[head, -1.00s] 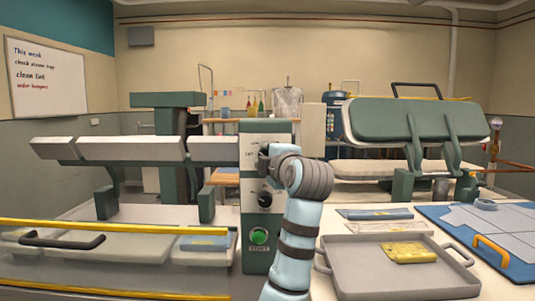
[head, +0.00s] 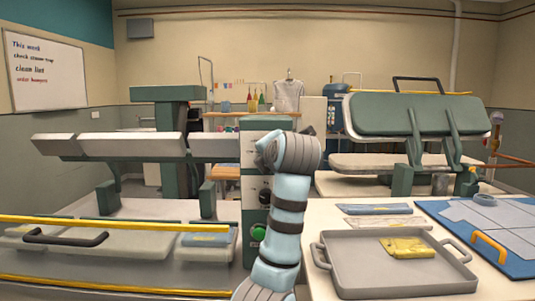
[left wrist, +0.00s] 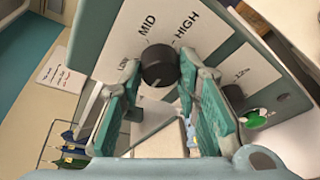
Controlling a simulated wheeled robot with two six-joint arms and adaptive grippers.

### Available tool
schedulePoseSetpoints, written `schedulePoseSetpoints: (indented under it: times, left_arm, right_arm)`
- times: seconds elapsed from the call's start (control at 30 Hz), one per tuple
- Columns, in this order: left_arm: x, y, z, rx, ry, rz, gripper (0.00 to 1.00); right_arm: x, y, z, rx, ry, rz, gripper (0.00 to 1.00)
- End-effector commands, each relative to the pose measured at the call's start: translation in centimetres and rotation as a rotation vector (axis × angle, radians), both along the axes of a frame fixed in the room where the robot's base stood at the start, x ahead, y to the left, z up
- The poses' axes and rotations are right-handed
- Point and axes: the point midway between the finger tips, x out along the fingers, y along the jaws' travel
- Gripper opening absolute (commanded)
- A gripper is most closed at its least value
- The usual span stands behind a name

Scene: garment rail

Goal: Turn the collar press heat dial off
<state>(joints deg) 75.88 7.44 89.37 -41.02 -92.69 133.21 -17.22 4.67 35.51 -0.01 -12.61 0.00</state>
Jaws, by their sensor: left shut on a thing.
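The collar press heat dial (left wrist: 159,68) is a black round knob on a white panel face marked LOW, MID and HIGH in the left wrist view. A pale mark shows at its lower edge, away from those words. My left gripper (left wrist: 159,74) is shut on the dial, with one green-padded finger on each side. In the head view my left arm stands in front of the green control column (head: 253,127) and hides the heat dial and the fingertips. No OFF label is visible. My right gripper is not in view.
A lower black dial (head: 265,196) and a green start button (head: 258,232) sit below on the column, close to my arm. A grey tray (head: 400,283) with a yellow cloth (head: 407,247) lies on the right table. Another press (head: 402,116) stands behind.

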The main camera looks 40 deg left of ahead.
Motion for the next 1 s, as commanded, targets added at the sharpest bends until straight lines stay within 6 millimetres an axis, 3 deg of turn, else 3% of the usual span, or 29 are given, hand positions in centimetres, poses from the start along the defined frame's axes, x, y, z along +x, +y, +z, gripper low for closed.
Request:
schedulePoseSetpoints:
  times: [0.43, 0.47, 0.57, 0.87, 1.0]
  left_arm:
    - [0.0, 0.0, 0.1, -0.007, -0.009, -0.001, 0.02]
    - [0.0, 0.0, 0.1, -0.007, -0.009, -0.001, 0.33]
    - [0.0, 0.0, 0.1, -0.008, -0.008, 0.0, 0.49]
    - [-0.1, -0.1, 0.1, -0.007, -0.008, -0.001, 0.5]
    - [-1.0, -1.3, 0.5, -0.007, -0.01, -0.004, 0.5]
  right_arm:
    - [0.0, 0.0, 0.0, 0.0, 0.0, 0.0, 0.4]
    - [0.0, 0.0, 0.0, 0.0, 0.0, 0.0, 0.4]
    - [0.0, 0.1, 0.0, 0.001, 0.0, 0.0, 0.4]
    - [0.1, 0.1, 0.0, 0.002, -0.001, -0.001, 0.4]
    - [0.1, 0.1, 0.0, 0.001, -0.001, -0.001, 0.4]
